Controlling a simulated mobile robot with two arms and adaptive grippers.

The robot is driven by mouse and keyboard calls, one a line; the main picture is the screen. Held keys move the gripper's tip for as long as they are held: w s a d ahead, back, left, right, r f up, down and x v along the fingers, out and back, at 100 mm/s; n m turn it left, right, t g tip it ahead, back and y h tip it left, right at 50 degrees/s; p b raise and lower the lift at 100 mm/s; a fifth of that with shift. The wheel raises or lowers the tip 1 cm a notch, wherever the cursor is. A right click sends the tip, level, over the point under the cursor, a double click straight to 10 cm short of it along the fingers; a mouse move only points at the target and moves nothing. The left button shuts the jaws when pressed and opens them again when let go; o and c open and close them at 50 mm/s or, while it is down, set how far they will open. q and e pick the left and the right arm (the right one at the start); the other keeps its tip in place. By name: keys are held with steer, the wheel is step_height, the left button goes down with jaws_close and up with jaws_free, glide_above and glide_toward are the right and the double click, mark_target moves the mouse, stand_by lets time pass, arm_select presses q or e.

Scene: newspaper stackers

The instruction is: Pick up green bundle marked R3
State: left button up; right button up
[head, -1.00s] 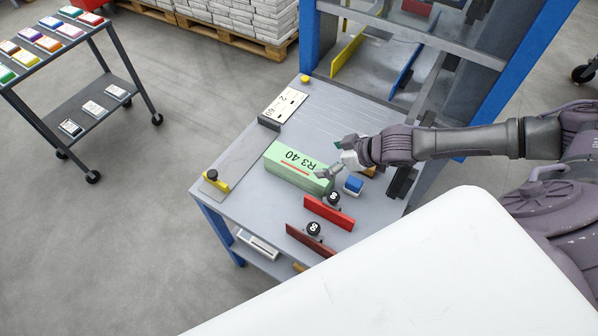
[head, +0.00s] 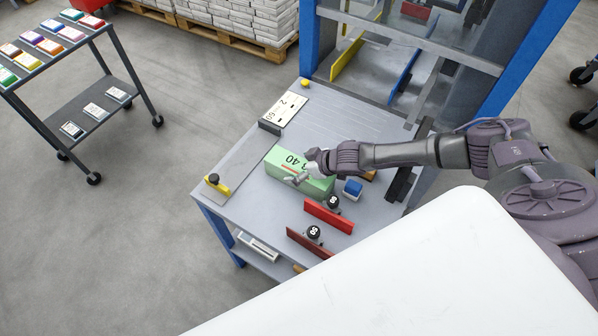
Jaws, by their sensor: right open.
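The green bundle (head: 278,169) lies on the grey workbench (head: 350,115). Its top shows "40" and part of a red line; the rest of its marking is hidden behind my right gripper. My right gripper (head: 296,176) is open, with its fingers over the top of the bundle. I cannot tell whether the fingers touch it. My right arm comes in from the right across the bench. My left gripper is not in view.
Two red plates with round black knobs (head: 328,215) stand in front of the bundle, and a blue block (head: 352,190) sits to its right. A yellow stop (head: 217,184) is at the bench's left corner. A blue-framed rack (head: 309,40) rises behind. A cart (head: 80,85) stands far left.

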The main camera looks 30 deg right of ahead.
steer(key=c, duration=1.8)
steer(key=shift+w+r, duration=0.1)
steer(key=shift+r, duration=0.05)
steer(key=shift+c, duration=0.5)
